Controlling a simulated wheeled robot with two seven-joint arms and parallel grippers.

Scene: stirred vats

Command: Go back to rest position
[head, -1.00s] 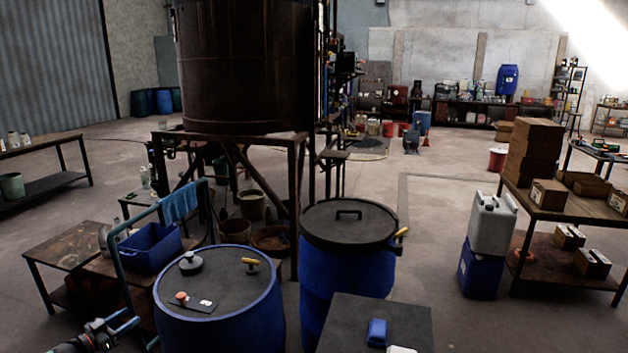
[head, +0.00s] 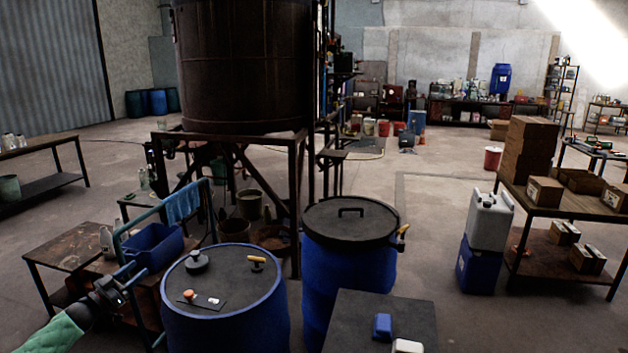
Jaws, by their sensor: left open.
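My left gripper (head: 116,290) shows at the lower left, at the end of my green-sleeved arm. It is open, with nothing visible between its fingers. It is in front of the blue-green cart rail and left of the near blue vat (head: 226,318). The vat's dark top carries a grey knob, a yellow-handled valve and a small plate with an orange knob. A second blue vat (head: 347,264) with a black lid and bar handle stands to its right. My right gripper is not in view.
A dark table (head: 372,312) with a blue item and a white item is at the front. A blue bin (head: 152,250) sits on the cart. A large brown tank (head: 243,70) stands on a frame behind. Floor is clear between the lidded vat and the stacked jerrycans (head: 490,220).

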